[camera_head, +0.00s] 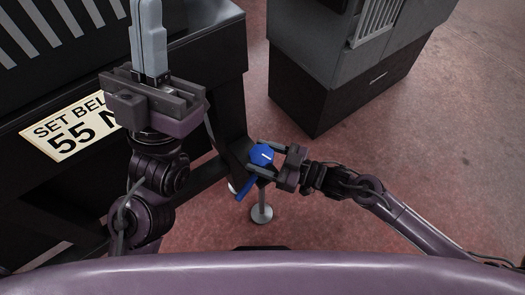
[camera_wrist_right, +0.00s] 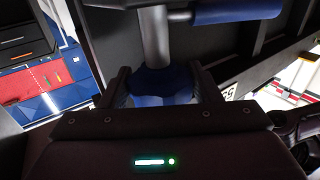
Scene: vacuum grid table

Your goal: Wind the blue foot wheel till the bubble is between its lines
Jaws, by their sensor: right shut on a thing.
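The blue foot wheel (camera_head: 261,154), with a white mark on its top, sits at the corner of the dark table frame. My right gripper (camera_head: 264,163) is shut on it, one finger on each side. The right wrist view also shows the blue wheel (camera_wrist_right: 162,84) between the fingers, with a grey stem running up from it.
A blue bar (camera_head: 244,189) is beside the wheel, and a round metal foot (camera_head: 262,213) is on the floor below. A black machine with a "SET BEL… 55" sign (camera_head: 70,128) fills the left. A grey cabinet (camera_head: 335,75) stands behind. The floor at right is clear.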

